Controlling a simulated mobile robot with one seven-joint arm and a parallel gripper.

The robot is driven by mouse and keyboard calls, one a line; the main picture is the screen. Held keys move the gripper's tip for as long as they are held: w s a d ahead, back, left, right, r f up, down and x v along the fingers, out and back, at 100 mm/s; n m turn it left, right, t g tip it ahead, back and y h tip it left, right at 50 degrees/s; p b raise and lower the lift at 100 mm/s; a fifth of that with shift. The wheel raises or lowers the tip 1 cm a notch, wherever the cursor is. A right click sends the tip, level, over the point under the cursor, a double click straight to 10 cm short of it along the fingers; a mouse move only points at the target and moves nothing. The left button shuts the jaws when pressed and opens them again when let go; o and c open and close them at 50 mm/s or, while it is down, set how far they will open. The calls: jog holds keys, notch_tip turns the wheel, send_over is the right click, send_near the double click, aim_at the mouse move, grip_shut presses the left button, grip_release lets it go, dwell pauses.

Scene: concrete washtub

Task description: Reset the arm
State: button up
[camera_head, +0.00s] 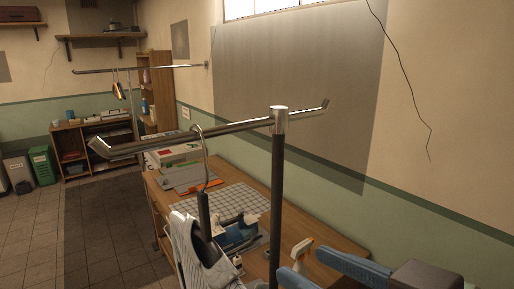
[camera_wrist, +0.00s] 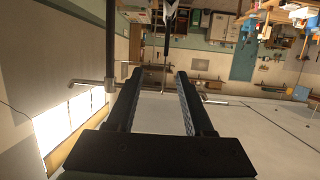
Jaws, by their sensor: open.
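My gripper (camera_wrist: 158,72) is open in the wrist view, its two dark fingers apart with nothing between them. That view is upside down, with the lit window at the lower left. In the head view, two blue finger-like parts and a dark grey block at the lower right look like my gripper, beside the clothes rack's dark post (camera_head: 277,200). Their far end is cut off by the frame. The fingers appear clear of the rack, though the exact gap cannot be told.
The rack's metal rail (camera_head: 190,137) crosses the head view. A hook on it carries a grey-white item (camera_head: 190,245). Behind stands a wooden workbench (camera_head: 335,258) with a grid mat (camera_head: 218,202) and tools. Open floor (camera_head: 100,235) lies at left; a wall is at right.

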jog(key=w+a+r+m+t+h+b, duration=0.1)
jog(key=w+a+r+m+t+h, duration=0.25)
jog(key=w+r+t, duration=0.55)
jog(key=s+a+r+m+t+h, duration=0.3)
jog(key=s+r+t, duration=0.3)
jog(key=r, duration=0.5)
jog(key=shift+s+r+h+b, duration=0.15)
jog(key=shift+s+h+b, duration=0.2)
jog(key=shift+s+h, duration=0.6)
jog(key=shift+s+a, duration=0.1)
